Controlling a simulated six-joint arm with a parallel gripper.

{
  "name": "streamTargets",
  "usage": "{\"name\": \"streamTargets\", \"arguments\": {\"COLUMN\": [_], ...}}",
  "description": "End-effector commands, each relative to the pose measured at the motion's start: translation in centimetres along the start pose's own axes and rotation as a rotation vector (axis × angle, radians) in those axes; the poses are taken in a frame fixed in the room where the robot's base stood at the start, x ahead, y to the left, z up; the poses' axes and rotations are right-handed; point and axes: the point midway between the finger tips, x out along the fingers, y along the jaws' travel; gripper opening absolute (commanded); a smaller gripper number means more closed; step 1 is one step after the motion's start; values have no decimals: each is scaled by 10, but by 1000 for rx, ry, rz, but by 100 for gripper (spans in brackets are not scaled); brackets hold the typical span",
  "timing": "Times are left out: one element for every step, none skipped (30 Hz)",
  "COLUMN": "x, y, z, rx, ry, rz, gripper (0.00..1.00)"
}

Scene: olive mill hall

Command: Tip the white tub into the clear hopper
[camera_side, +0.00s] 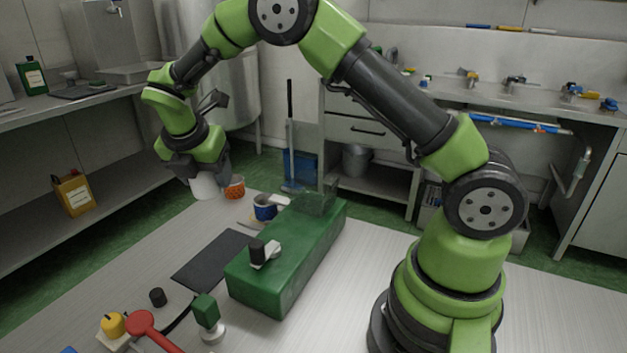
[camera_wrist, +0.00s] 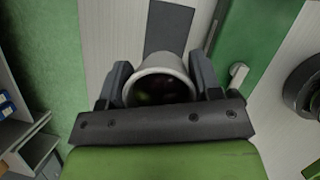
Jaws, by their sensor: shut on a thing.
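The white tub (camera_side: 204,187) hangs under my gripper (camera_side: 197,172) in the side view, near the table's far left edge. It looks roughly upright. In the wrist view, my gripper (camera_wrist: 161,82) has one finger on each side of the tub (camera_wrist: 163,71) and is shut on it. The tub's mouth faces the wrist camera, and its inside is dark, with contents I cannot make out clearly. The clear hopper (camera_side: 316,200) stands on the far part of the green machine (camera_side: 283,270), to the right of the tub and apart from it.
An orange-patterned tub (camera_side: 235,187) is close to the right of the white tub. A blue cup (camera_side: 264,208) stands beside the machine. A dark mat (camera_side: 212,260) lies left of it. A red-handled tool (camera_side: 147,327) and small parts lie in front.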

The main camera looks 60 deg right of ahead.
Motion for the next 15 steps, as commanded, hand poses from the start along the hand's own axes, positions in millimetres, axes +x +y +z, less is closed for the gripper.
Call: {"name": "streamTargets", "arguments": {"x": [1,2,3,4,5,6,7,8,10,11,12,14,16,17,19], "y": [-1,-2,-4,-5,-6,-8,-10,-11,-14,-16,-18,-21,-24,-26,-30], "z": [3,4,6,8,10,14,16,18,22,25,28,32,35,38,42], "rx": [17,27,41,55,73,94,110,127,157,180,203,236,261,287,322], "ry": [-1,-1,-1,-1,-1,-1,-1,-1,-1,-1,-1,-1,-1,-1,-1], "rz": [-7,-12,-18,-23,-30,-39,-46,-53,-65,-74,-83,-97,-107,-118,-133], "gripper": [32,32,32,32,32,32,32,32,32,32,32,32,32,32,32]}}
